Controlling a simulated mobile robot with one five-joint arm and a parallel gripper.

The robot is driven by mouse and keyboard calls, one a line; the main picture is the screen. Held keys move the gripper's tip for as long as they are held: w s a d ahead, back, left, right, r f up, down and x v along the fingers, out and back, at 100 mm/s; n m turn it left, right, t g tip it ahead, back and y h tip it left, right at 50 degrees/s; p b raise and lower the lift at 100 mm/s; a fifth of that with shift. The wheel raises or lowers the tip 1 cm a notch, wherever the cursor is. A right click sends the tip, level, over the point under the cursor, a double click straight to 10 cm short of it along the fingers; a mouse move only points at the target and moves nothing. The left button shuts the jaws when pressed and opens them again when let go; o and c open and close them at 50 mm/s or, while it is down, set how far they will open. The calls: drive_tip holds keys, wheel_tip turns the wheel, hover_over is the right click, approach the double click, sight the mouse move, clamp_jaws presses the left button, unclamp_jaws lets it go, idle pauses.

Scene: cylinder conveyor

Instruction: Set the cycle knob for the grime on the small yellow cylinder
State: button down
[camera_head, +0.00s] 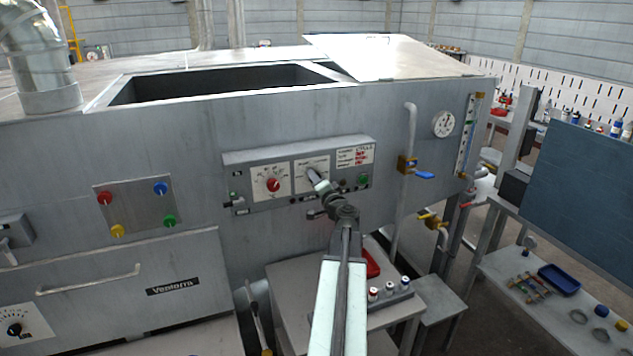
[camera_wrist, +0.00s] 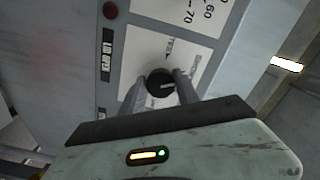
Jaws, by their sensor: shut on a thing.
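The cycle knob (camera_wrist: 160,84) is a small black knob with a pale pointer line, on a white dial plate (camera_wrist: 150,58) with dark lettering. My gripper (camera_wrist: 163,88) is shut on it, one finger on each side. In the head view my gripper (camera_head: 319,184) reaches the right-hand dial plate (camera_head: 311,166) of the control panel and covers part of the knob. A small yellow object (camera_head: 621,325) lies on the right bench; I cannot tell whether it is the small yellow cylinder, and any grime on it is too small to see.
A red knob (camera_head: 273,185) sits on the dial to the left, and a green button (camera_head: 363,180) to the right. Valves with blue (camera_head: 424,175) and yellow handles stick out at the right.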

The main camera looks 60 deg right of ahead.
idle(0.3)
drive_tip(key=c, duration=0.9)
unclamp_jaws()
drive_tip(key=shift+s, duration=0.1)
drive_tip(key=v, duration=0.7)
drive_tip(key=shift+s+a, duration=0.25)
drive_tip(key=shift+w, duration=0.1)
